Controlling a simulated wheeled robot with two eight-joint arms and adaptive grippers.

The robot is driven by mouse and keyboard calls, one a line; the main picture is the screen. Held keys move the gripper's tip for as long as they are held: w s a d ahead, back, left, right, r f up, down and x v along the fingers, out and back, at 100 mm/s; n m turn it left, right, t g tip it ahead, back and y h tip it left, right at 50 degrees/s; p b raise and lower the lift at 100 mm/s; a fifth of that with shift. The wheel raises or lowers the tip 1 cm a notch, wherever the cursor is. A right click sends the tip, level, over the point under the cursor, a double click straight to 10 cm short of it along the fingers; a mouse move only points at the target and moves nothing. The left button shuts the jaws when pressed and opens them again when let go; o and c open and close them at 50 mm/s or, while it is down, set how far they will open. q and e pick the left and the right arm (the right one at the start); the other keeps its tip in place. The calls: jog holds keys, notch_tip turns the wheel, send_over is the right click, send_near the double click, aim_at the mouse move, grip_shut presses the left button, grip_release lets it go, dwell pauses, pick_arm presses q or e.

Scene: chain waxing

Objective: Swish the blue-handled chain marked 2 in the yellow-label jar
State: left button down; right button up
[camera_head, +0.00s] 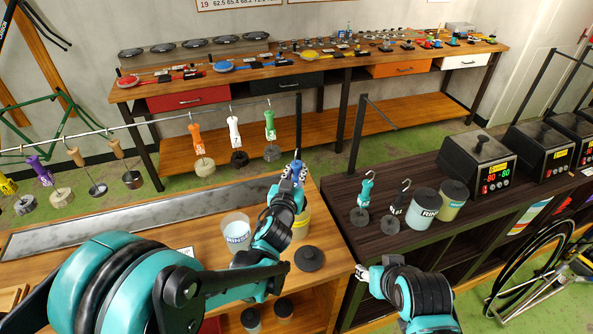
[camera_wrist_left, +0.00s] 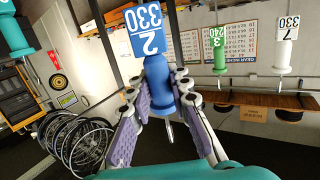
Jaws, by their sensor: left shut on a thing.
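The blue handle (camera_head: 297,171) with its tag is upright in my left gripper (camera_head: 292,183), above the table. In the left wrist view the blue handle (camera_wrist_left: 158,84) sits between the purple-padded fingers of my left gripper (camera_wrist_left: 160,108); its blue tag (camera_wrist_left: 145,30) reads 2 and 330. The yellow-label jar (camera_head: 302,224) stands directly below the gripper, partly covered by my left arm. The chain below the handle is hidden, so I cannot tell whether it is inside the jar. My right gripper (camera_head: 363,272) shows small near the dark bench's edge; its jaw state is unclear.
A clear-sided jar (camera_head: 236,232) stands left of the yellow-label jar. A dark lid (camera_head: 309,259) lies in front. Other handles, orange (camera_head: 196,136), white (camera_head: 234,133) and green (camera_head: 270,125), hang on the rail behind. The dark bench holds a rinse jar (camera_head: 422,208) and heaters (camera_head: 482,165).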

pick_arm(q)
jog(key=shift+f+b, duration=5.5)
jog(key=shift+f, duration=0.55)
jog(key=shift+r, duration=0.1)
